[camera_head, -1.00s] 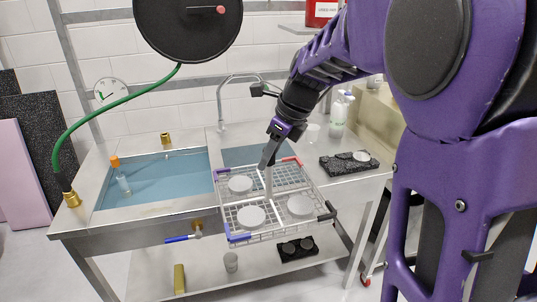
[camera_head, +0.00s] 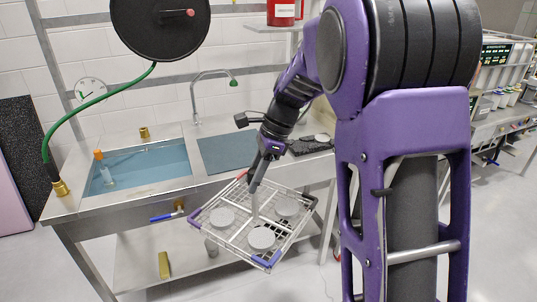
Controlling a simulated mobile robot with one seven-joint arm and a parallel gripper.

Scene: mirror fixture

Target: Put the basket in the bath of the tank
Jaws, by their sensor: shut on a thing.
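The wire basket (camera_head: 243,236) has blue, red and black corner pieces and carries three pale round discs. My gripper (camera_head: 255,188) is shut on the basket's upright middle handle and holds it in the air, tilted, in front of the sink bench. The tank's bath (camera_head: 150,165) is a rectangular basin of blue water at the left of the bench. The basket hangs to the right of the bath and in front of its rim, apart from it. The fingertips are small and partly hard to make out.
A bottle with an orange cap (camera_head: 102,168) stands in the bath's left end. A blue-handled valve (camera_head: 166,216) sticks out of the bench front. A green hose (camera_head: 90,105) hangs at the left.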

